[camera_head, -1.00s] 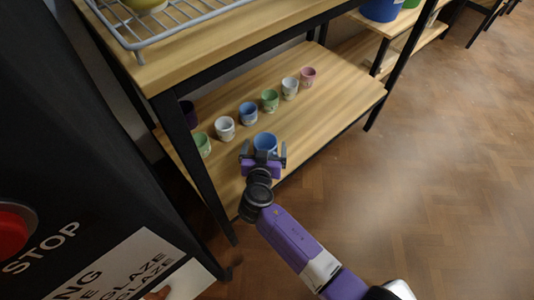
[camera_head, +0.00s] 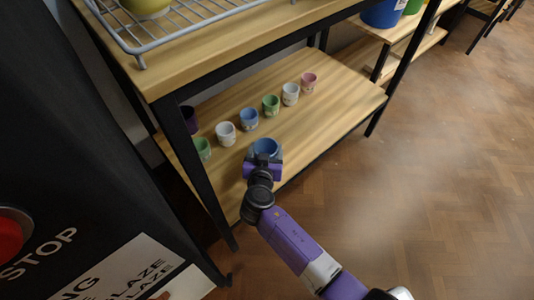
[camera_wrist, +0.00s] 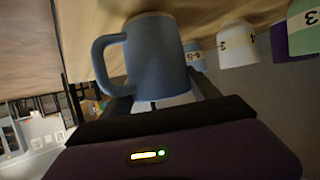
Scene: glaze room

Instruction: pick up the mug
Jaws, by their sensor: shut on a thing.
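The blue mug (camera_head: 265,146) is at the front of the lower wooden shelf, upright as far as I can tell. In the wrist view the mug (camera_wrist: 155,58) fills the space in front of the jaws, with its handle to the left. My gripper (camera_head: 264,160) is shut on the mug; the jaws (camera_wrist: 165,100) lie on either side of its body. I cannot tell whether the mug's base touches the shelf.
Several small cups stand in a row behind the mug, including a white cup (camera_head: 226,133), a blue cup (camera_head: 249,119) and a pink cup (camera_head: 309,82). A black shelf post (camera_head: 199,180) stands left of my arm. The upper shelf (camera_head: 190,75) overhangs the back.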

